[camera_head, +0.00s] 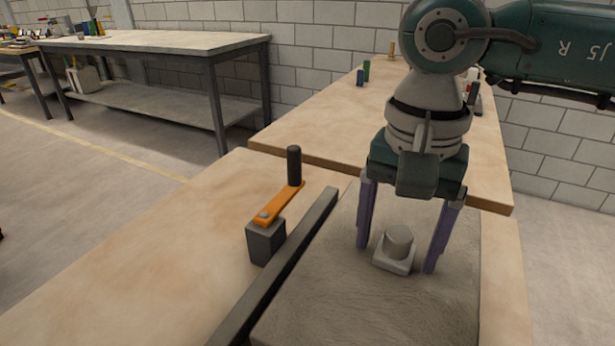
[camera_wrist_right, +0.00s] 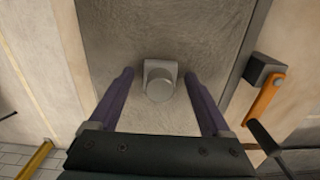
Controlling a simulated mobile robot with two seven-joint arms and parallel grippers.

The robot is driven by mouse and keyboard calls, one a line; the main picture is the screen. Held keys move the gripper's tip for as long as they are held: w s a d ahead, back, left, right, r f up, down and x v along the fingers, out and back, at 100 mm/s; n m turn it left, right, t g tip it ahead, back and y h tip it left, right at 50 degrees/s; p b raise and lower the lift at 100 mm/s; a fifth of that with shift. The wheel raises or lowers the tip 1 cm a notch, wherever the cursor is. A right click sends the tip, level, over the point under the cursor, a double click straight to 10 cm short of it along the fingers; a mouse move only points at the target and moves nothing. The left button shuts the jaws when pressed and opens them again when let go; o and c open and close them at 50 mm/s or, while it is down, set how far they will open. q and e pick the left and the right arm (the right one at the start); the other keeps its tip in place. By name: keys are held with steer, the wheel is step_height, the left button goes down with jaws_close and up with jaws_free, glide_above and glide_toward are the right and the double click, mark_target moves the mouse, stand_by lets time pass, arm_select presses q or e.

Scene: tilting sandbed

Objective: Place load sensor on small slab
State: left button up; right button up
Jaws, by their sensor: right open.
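The load sensor (camera_head: 399,240) is a short grey cylinder. It rests on the small slab (camera_head: 393,265), a light grey square plate lying on the sandbed (camera_head: 330,300). In the right wrist view the sensor (camera_wrist_right: 159,85) covers most of the slab (camera_wrist_right: 150,66). My right gripper (camera_head: 396,258) is open, its purple fingers standing on either side of the sensor and slab with gaps on both sides. It also shows in the right wrist view (camera_wrist_right: 158,90), with nothing between the fingers but the sensor and slab. My left gripper is not in view.
An orange crank with a black handle (camera_head: 294,165) sits on a dark block (camera_head: 266,242) left of the sandbed, beside its dark rim (camera_head: 290,255). Small items stand on the bench behind. The wooden tabletop (camera_head: 170,260) at left is clear.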

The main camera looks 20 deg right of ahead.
mark_target(399, 234)
steer(key=shift+r, duration=0.3)
step_height(399, 234, up, 12)
steer(key=shift+f, duration=0.15)
